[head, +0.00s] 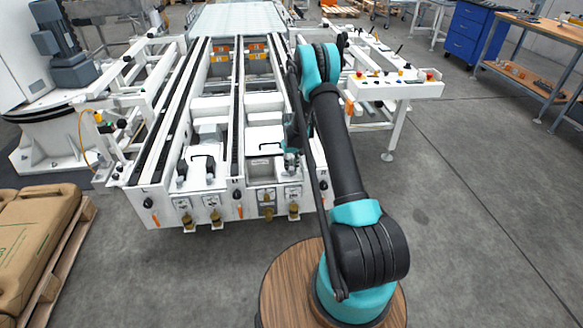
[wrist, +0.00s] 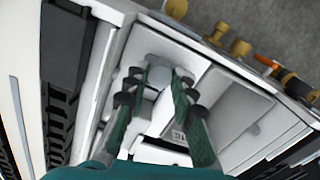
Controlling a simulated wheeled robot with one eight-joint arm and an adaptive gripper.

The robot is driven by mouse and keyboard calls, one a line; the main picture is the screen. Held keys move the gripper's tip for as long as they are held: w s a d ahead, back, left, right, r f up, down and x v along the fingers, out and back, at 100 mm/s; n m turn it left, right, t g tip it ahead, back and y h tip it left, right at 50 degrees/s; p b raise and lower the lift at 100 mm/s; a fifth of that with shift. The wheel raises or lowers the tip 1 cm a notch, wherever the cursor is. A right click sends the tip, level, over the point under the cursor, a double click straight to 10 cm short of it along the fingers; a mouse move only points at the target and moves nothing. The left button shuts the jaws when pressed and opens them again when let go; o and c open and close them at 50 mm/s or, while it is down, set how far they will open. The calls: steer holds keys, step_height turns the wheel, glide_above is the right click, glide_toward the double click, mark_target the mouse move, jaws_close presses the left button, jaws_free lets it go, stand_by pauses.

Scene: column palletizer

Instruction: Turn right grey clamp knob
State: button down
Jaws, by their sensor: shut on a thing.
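The right grey clamp knob (wrist: 159,74) is a pale grey, rounded piece between the fingers in the wrist view. My gripper (wrist: 152,86) has its green fingers with dark tips on both sides of it and is shut on it. In the head view, my gripper (head: 292,162) is low over the right bay of the white conveyor frame (head: 160,210), near its front end. There the knob is hidden or too small to make out.
Brass knobs (head: 268,211) line the frame's front face; some show in the wrist view (wrist: 240,47). Black handles (head: 210,168) stand in the left bay. A control-button panel (head: 400,84) is at the right. A pallet with brown sacks (head: 35,225) lies left.

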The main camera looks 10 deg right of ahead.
mark_target(292, 168)
stand_by(0.3)
steer(key=c, duration=1.3)
jaws_free()
steer(key=shift+o, duration=0.2)
step_height(292, 168, up, 12)
